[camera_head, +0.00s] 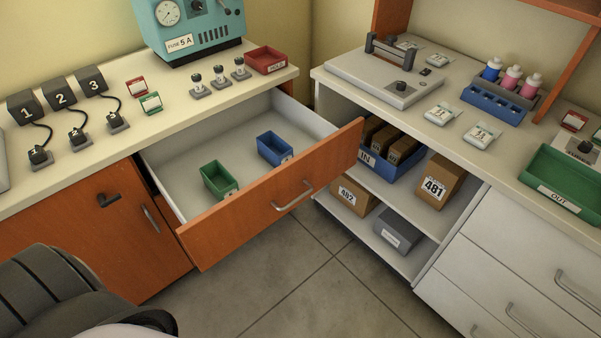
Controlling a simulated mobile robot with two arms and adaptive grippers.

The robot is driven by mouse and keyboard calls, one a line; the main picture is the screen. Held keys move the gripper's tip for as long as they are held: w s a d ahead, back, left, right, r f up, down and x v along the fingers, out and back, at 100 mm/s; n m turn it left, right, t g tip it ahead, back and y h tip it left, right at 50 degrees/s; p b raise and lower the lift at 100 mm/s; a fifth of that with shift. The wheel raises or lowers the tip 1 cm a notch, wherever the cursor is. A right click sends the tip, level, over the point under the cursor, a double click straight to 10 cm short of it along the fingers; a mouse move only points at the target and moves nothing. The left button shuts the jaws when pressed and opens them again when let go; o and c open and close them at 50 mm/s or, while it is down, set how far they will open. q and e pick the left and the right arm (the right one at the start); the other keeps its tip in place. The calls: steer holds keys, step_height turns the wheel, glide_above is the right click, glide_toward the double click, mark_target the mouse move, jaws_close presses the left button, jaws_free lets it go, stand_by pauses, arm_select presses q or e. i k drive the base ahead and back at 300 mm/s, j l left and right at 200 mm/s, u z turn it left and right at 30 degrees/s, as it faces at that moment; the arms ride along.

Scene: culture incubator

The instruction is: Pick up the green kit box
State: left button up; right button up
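A small open-topped green box (219,181) sits inside the pulled-out drawer (190,145), towards its front left. It has a small pale label on its front, too small to read. I take it as the green kit box. A similar blue box (274,150) sits to its right in the same drawer, apart from it. Neither of my grippers shows in the head view. Only dark rounded parts, probably my own, show at the lower left, clear of the drawer.
The drawer's orange front (280,190) sticks out over the floor (300,285). Right of it are open shelves with cardboard boxes (439,181) and a blue IN bin (396,169). A green OUT tray (563,182) is on the right counter. The drawer's interior is otherwise empty.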

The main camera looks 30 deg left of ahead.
mark_target(220, 183)
steer(key=u, duration=1.25)
